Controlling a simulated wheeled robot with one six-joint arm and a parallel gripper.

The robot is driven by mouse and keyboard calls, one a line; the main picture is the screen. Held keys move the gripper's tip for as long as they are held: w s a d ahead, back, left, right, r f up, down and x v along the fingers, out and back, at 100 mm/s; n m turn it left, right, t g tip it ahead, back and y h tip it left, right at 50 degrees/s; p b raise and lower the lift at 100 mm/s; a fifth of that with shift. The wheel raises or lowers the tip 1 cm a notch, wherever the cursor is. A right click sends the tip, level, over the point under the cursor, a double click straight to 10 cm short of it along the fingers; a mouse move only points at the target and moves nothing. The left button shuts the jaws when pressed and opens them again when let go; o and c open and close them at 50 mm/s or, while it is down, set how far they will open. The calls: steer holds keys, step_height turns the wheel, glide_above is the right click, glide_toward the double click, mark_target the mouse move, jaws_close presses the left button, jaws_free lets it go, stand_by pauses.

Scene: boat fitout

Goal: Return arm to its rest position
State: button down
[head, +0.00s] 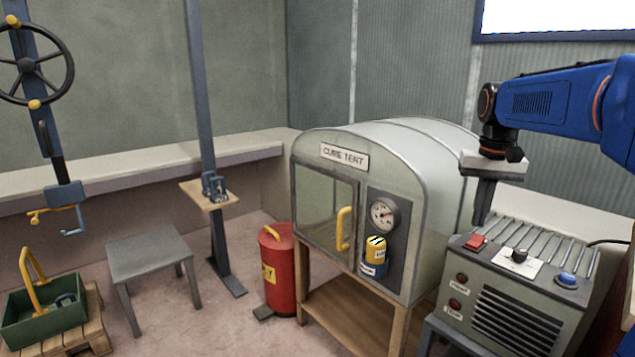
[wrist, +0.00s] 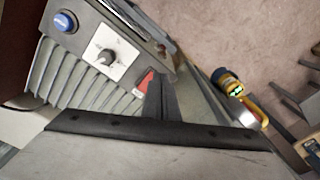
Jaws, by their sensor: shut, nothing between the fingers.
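My blue arm reaches in from the right in the head view. My gripper (head: 481,222) points down, its fingers shut together with nothing between them. It hangs over the near left part of a grey control box (head: 520,305), close to a red rocker switch (head: 475,242). In the wrist view my gripper (wrist: 160,82) also shows as a closed dark wedge, just right of the red switch (wrist: 144,82). Whether the fingertips touch the box I cannot tell. The box top also carries a black knob (head: 519,256) and a blue button (head: 567,279).
A cure tent (head: 400,150) with a glass door, gauge and yellow handle stands left of the box. A red bin (head: 280,270), a grey stool (head: 150,255) and a green crate (head: 45,325) on a pallet stand further left.

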steer(key=s+a+f+n+t, duration=0.1)
steer(key=s+a+f, duration=0.2)
steer(key=s+f, duration=0.2)
steer(key=s+a+f+n+t, duration=0.1)
steer(key=s+a+f, duration=0.3)
steer(key=s, duration=0.8)
steer(key=s+a+f+n+t, duration=0.1)
steer(key=s+a+f+t, duration=0.1)
steer(key=s+a+f, duration=0.2)
steer(key=s+f, duration=0.2)
steer(key=s, duration=0.2)
steer(key=shift+s+a+f+n, duration=0.15)
steer(key=shift+f+n, duration=0.05)
steer(key=shift+n, duration=0.2)
